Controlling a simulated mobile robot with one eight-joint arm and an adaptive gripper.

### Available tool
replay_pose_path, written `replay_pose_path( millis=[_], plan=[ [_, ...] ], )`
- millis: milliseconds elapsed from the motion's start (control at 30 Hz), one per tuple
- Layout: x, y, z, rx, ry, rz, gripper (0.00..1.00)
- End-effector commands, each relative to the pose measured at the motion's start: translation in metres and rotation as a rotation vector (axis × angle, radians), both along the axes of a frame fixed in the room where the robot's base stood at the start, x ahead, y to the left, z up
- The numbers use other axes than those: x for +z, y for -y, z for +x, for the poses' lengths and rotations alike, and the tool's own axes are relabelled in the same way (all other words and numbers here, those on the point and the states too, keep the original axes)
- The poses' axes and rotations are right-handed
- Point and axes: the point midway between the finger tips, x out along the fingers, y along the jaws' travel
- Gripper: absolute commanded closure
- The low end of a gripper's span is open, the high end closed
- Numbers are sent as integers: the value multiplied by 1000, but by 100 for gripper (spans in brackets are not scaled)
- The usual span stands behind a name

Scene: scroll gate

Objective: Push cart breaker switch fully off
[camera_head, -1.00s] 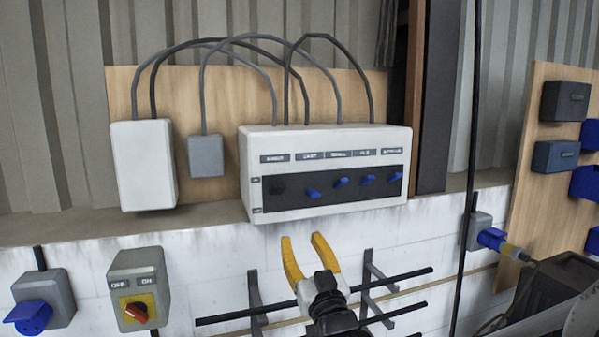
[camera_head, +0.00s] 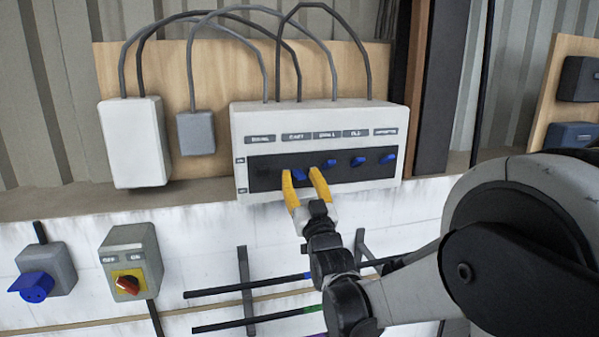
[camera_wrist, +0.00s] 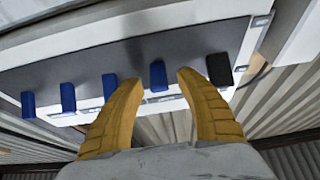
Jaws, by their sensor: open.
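The breaker box (camera_head: 310,120) is a white case on a ledge, with a dark strip of switches under small labels. The cart breaker switch (camera_head: 299,175) is a blue lever, second from the left, under a label that seems to read CART. It sits slightly lower than the other blue levers. My gripper (camera_head: 302,171) is open with yellow fingers, tips at the strip on either side of this lever. In the wrist view the cart lever (camera_wrist: 158,75) shows between the fingertips (camera_wrist: 160,80). I cannot tell whether a finger touches it.
A black switch (camera_wrist: 220,68) is beside the cart lever, close to one fingertip. Another blue lever (camera_wrist: 110,86) is close to the other. A red rotary switch (camera_head: 128,284) and blue socket (camera_head: 36,287) are lower left. Dark bars (camera_head: 245,290) run below the box.

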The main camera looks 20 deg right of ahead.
Motion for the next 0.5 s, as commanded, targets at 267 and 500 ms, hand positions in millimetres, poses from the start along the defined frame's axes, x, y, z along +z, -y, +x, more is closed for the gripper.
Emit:
replay_pose_path(
  millis=[267,500],
  plan=[
    [2,0,6,0,0,0,57],
    [2,0,6,0,0,0,100]
  ],
)
